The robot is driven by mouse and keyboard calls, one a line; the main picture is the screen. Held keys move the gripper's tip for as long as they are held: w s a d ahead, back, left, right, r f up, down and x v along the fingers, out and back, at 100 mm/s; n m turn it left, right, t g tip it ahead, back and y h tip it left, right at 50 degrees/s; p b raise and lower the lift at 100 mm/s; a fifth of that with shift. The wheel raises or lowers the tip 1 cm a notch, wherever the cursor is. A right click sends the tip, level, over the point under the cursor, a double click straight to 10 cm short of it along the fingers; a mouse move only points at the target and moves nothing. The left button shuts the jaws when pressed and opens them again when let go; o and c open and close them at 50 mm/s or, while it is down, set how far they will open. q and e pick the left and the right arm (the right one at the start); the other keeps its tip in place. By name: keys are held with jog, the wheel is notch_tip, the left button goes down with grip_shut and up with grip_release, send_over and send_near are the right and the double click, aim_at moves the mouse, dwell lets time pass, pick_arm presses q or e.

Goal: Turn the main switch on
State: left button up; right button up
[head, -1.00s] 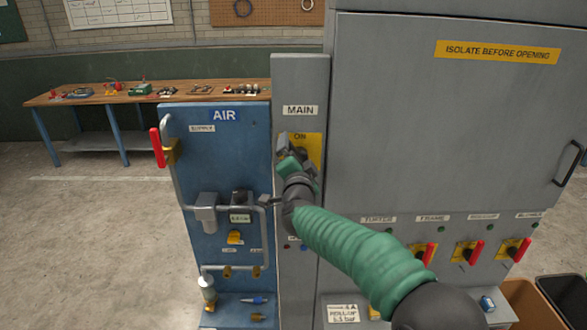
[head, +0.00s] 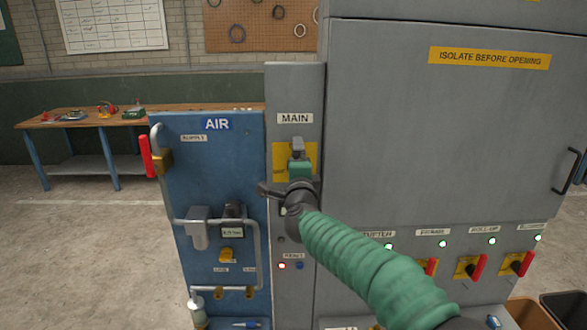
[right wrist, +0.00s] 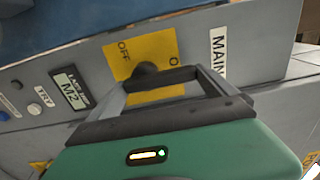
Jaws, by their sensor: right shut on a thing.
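The main switch is on the narrow grey panel (head: 295,90) under the MAIN label (head: 295,118). Its yellow plate (head: 309,152) is partly covered by my right gripper (head: 298,147). In the right wrist view the plate (right wrist: 140,48) shows OFF, and a dark handle (right wrist: 146,70) lies at the fingertips of my right gripper (right wrist: 160,78). The gripper is shut on this handle and stands upright in the head view. Most of the handle is hidden by the fingers. My left gripper is not in view.
Several green lamps (head: 442,244) are lit above red-handled switches (head: 470,267) on the grey cabinet (head: 440,130). A red lamp (head: 282,266) is lit low on the narrow panel. The blue AIR panel (head: 190,160) with pipes stands close on the left.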

jog(key=shift+d+f, duration=0.15)
jog(key=shift+d, duration=0.1)
jog(key=o, duration=1.7)
jog(key=s+b, duration=0.5)
jog(key=s, duration=1.2)
jog(key=shift+d, duration=0.25)
